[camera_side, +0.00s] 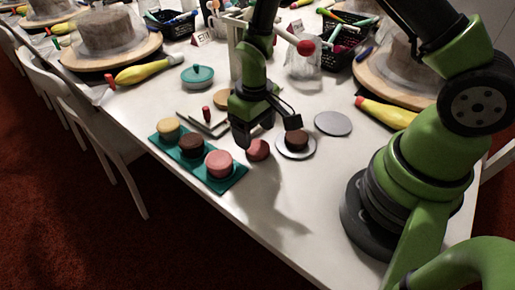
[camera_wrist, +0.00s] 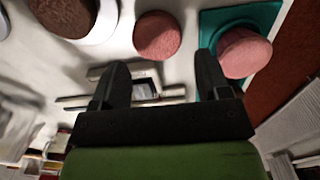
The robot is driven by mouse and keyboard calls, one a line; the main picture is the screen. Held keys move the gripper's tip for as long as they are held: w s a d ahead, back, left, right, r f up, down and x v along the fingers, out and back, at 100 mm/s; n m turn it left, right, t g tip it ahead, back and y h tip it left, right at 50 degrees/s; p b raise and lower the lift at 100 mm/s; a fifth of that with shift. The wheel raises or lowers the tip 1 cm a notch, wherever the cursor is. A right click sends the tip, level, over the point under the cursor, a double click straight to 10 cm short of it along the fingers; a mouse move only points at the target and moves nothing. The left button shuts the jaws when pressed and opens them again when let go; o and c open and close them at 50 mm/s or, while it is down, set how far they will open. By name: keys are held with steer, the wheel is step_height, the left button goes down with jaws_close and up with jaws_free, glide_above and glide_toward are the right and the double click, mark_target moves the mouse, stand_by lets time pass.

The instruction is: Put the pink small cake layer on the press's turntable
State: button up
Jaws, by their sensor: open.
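A small pink cake layer (camera_side: 258,150) sits on the bare white table, just right of the green mat. It also shows in the wrist view (camera_wrist: 157,35), beyond the fingertips and roughly centred between them. My gripper (camera_side: 246,139) is open and empty, above the table beside this layer; its two fingers show apart in the wrist view (camera_wrist: 160,68). A wider pink layer (camera_side: 219,164) is on the green mat. A brown layer (camera_side: 296,138) stands on a silver round plate (camera_side: 291,154). I cannot tell which round plate is the press's turntable; my arm hides part of that area.
The green mat (camera_side: 233,183) also holds a tan layer (camera_side: 168,127) and a brown layer (camera_side: 191,144). An empty grey disc (camera_side: 333,123) lies to the right. A teal lidded pot (camera_side: 197,76) stands farther back. The table's front right area is clear.

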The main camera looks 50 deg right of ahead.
mark_target(254, 145)
step_height(254, 145, down, 5)
steer(key=shift+w+d+r, duration=0.1)
steer(key=shift+w+r, duration=0.05)
steer(key=shift+r, duration=0.05)
steer(key=c, duration=0.7)
steer(key=shift+r, duration=0.2)
